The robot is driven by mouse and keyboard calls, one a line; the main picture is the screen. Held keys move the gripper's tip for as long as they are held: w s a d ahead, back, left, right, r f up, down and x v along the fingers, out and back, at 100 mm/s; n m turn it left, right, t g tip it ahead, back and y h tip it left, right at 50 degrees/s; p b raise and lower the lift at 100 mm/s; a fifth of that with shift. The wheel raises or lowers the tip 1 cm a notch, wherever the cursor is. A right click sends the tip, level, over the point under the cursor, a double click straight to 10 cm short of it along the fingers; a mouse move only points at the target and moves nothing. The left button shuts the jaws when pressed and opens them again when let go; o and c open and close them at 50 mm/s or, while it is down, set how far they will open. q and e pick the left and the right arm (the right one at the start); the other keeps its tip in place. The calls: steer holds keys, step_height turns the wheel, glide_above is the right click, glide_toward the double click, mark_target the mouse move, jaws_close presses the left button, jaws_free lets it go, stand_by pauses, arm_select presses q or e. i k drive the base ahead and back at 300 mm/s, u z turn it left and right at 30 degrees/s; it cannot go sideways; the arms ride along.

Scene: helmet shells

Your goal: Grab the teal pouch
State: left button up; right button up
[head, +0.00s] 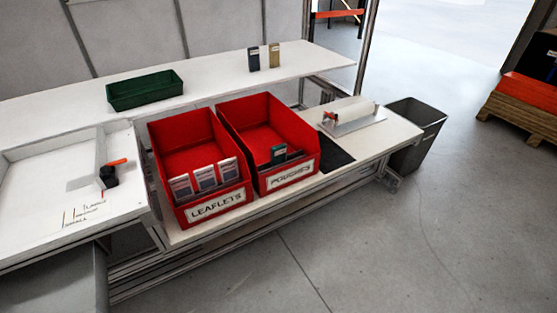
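A small dark teal pouch (278,154) stands upright at the front of the red bin labelled POUCHES (309,167). Its lower part is hidden behind the bin's front wall. Darker grey items stand beside it, too small to make out clearly. Neither of my grippers shows in the head view.
A red bin labelled LEAFLETS (172,216) stands left of the pouch bin. A dark mat (336,155) and a roller device (351,116) lie to its right. The upper shelf (215,78) overhangs behind, holding a green tray (146,90) and two small packs. A bin (416,140) stands right.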

mark_target(279, 159)
steer(key=z, duration=0.5)
steer(key=k, duration=0.6)
steer(key=z, duration=0.95)
steer(key=k, duration=0.75)
steer(key=z, duration=0.65)
steer(key=i, duration=1.7)
steer(key=u, duration=0.25)
steer(key=i, duration=2.2)
steer(key=u, duration=0.75)
steer(key=i, duration=1.1)
steer(key=u, duration=1.85)
steer(key=i, duration=1)
steer(key=u, duration=0.85)
